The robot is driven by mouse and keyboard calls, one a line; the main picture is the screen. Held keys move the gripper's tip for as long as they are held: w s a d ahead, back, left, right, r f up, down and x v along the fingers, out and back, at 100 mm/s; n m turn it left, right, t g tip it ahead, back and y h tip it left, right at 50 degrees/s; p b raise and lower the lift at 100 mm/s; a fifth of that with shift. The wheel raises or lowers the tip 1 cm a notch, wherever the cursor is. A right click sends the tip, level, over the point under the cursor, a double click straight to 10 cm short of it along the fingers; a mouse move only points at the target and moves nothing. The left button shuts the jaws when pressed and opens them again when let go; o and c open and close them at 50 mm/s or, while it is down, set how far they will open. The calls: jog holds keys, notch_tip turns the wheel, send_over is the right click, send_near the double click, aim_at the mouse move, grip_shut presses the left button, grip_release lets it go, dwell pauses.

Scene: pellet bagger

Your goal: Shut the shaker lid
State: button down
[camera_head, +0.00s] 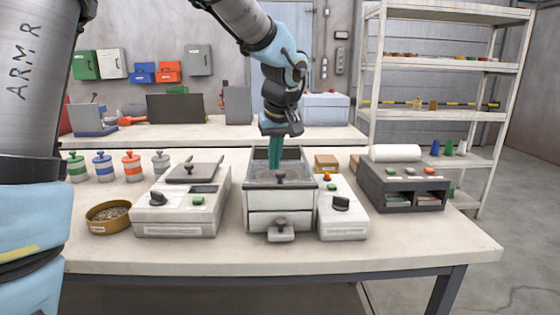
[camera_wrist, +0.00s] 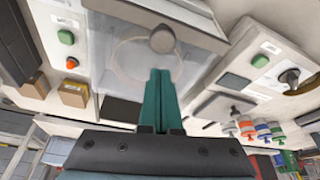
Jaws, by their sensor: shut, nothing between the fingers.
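The shaker (camera_head: 262,209) is the pale box in the middle of the bench, with a drawer-like front and a knob on it. My gripper (camera_head: 275,165) is shut and empty, pointing down over the back part of the shaker, close to the lid. In the wrist view my gripper (camera_wrist: 160,75) reaches over the pale shaker top, near a round outline and a grey knob (camera_wrist: 162,39). I cannot tell whether the fingers touch the lid.
A dark printer-like unit (camera_head: 402,188) is further right. A pellet bowl (camera_head: 108,227) and several jars (camera_head: 132,168) are at left. The front bench strip is clear.

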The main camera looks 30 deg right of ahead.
jog(key=shift+w+d+r, duration=0.3)
jog(key=shift+w+r, duration=0.25)
jog(key=b+v, duration=0.1)
jog(key=v, duration=0.8)
jog(key=w+a+f+g+p, duration=0.15)
jog(key=a+f, duration=0.25)
jog(key=a, duration=0.4)
jog(key=w+a+f, duration=0.2)
jog(key=a+f, duration=0.3)
jog(key=a, duration=0.3)
jog(key=s+a+f, duration=0.3)
jog(key=a+f, duration=0.1)
jog(key=a, duration=0.5)
jog(key=s+a+f+p, duration=0.1)
jog(key=s+a+f, duration=0.3)
jog(key=a, duration=0.6)
jog(key=shift+s+a+f+n+g, duration=0.25)
jog(key=shift+f+n+g, duration=0.15)
jog(key=shift+f, duration=0.3)
jog(key=c, duration=1.6)
grip_release()
jog(key=shift+d, duration=0.1)
